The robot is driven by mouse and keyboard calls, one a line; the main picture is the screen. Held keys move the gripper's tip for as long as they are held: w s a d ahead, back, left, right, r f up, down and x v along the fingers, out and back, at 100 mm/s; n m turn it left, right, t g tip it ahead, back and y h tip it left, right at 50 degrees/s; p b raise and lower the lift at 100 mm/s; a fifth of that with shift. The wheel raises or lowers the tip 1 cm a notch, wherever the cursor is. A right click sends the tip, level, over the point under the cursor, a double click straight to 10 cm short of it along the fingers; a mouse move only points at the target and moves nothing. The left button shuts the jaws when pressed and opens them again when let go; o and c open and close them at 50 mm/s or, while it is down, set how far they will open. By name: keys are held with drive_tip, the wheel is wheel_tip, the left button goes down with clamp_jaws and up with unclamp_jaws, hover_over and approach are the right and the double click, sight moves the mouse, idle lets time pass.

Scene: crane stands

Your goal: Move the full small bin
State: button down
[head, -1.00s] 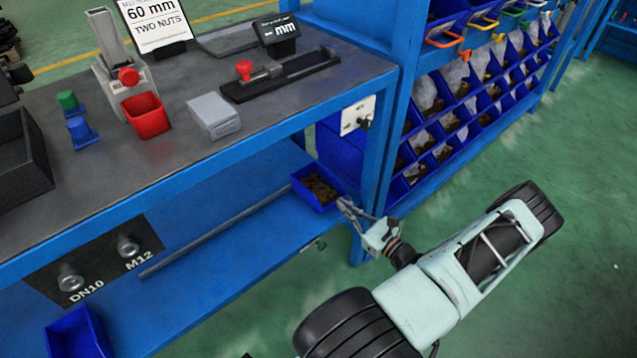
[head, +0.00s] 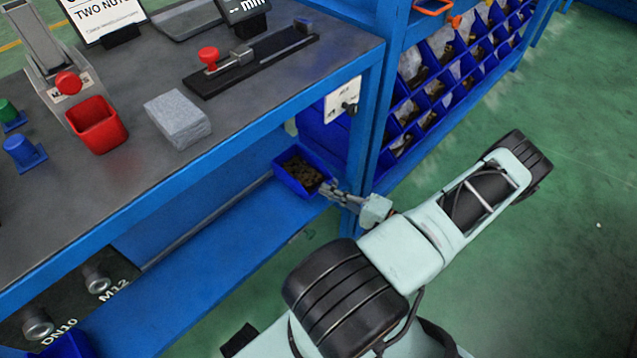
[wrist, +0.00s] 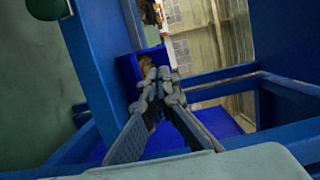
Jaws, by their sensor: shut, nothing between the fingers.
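The small blue bin (head: 291,185), filled with brown parts, sits on the lower blue shelf near the right leg of the bench. My gripper (head: 326,187) is at the bin's right side, with its fingertips close to the rim. In the wrist view, my gripper (wrist: 160,76) has its fingertips together, with nothing seen held between them. The bin (wrist: 127,72) shows just beyond the fingers, which hide part of it. I cannot tell whether the fingertips touch the bin.
The blue bench leg (head: 362,150) stands close to my gripper. The grey worktop (head: 130,190) overhangs the shelf and holds a red bin (head: 96,126) and a grey block (head: 178,118). A rack of blue bins (head: 440,90) is at right. Green floor is clear at far right.

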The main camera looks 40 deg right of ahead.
sight(296, 181)
drive_tip(key=b+x, duration=0.1)
drive_tip(key=x, duration=0.7)
drive_tip(key=shift+w, duration=0.35)
drive_tip(key=shift+s+a, duration=0.35)
drive_tip(key=shift+a, duration=0.1)
drive_tip(key=shift+s+a, duration=0.25)
drive_tip(key=shift+a, duration=0.1)
drive_tip(key=shift+f, duration=0.1)
